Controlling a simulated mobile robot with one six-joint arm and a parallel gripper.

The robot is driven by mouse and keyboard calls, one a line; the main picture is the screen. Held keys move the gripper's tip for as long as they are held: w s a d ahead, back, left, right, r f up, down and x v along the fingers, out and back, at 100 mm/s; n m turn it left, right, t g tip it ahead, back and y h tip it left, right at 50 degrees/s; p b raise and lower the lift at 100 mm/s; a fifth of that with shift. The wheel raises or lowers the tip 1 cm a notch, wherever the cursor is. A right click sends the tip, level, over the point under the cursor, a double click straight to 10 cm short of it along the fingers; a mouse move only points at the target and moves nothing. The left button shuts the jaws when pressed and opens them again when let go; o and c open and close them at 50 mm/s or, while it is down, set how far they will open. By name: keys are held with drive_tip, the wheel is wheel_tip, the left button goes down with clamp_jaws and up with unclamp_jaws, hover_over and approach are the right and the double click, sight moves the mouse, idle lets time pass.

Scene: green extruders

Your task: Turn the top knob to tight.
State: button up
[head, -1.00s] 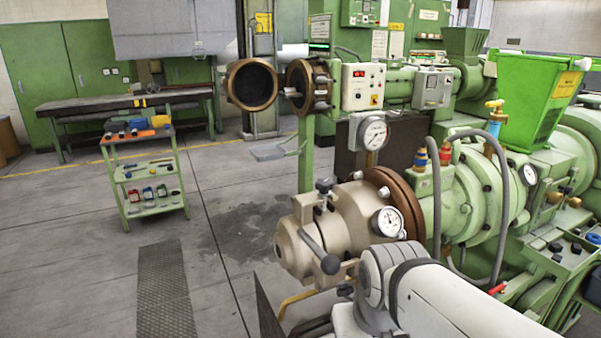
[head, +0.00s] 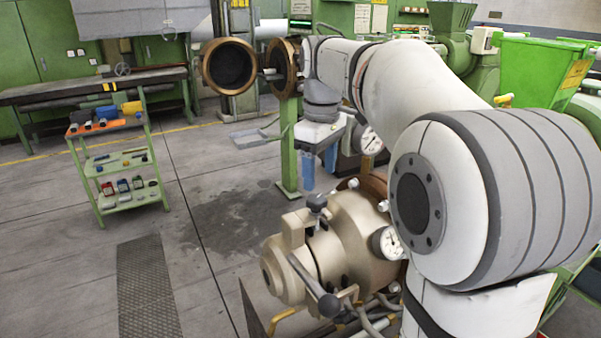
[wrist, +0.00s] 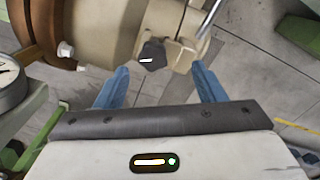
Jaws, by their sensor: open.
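The top knob (head: 316,202) is small and dark and sits on top of the beige extruder head (head: 345,235). In the wrist view the knob (wrist: 152,55) shows as a black knob with a white pointer line lying roughly left to right. My gripper (head: 318,180) is above the head with its blue fingers pointing down. In the wrist view my gripper (wrist: 159,70) is open and empty, its fingers spread left and right. The knob lies just beyond the fingertips, roughly between them in the picture, and appears untouched. No tight mark is readable.
A black-ended lever (head: 328,303) sticks out from the front of the head. A round gauge (head: 390,243) sits at its right side, and another gauge (head: 368,140) stands behind. A green trolley (head: 118,160) stands at left. The floor between is clear.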

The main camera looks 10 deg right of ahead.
sight(317, 198)
drive_tip(key=shift+w+r, duration=0.3)
drive_tip(key=shift+w, duration=0.45)
drive_tip(key=shift+w+f+n, duration=0.15)
drive_tip(key=shift+w+n, duration=0.05)
drive_tip(key=shift+n, duration=0.1)
drive_tip(key=shift+f+p, duration=0.3)
drive_tip(key=shift+f, duration=3.3)
drive_tip(key=c, duration=1)
drive_tip(key=shift+o, duration=0.2)
